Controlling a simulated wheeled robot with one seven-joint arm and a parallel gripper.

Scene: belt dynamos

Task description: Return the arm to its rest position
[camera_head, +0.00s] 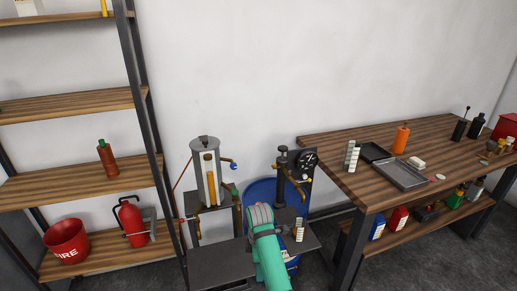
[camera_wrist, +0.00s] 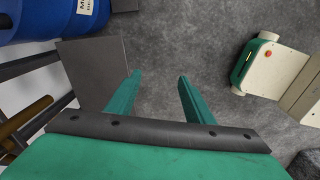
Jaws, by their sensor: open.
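My arm shows green at the bottom middle of the head view, in front of the metal stand, and hides part of it and of the blue drum (camera_head: 262,192). In the wrist view my gripper (camera_wrist: 159,82) is open, with its two green fingers apart. Nothing is between them but the grey floor (camera_wrist: 160,45). The fingertips cannot be made out in the head view.
The dark metal stand (camera_head: 218,267) carries a grey cylinder (camera_head: 197,170) and a small bottle (camera_head: 299,230). A wooden workbench (camera_head: 340,150) with tools and containers is at right. Shelves at left hold a red bucket (camera_head: 66,240) and a fire extinguisher (camera_head: 132,222).

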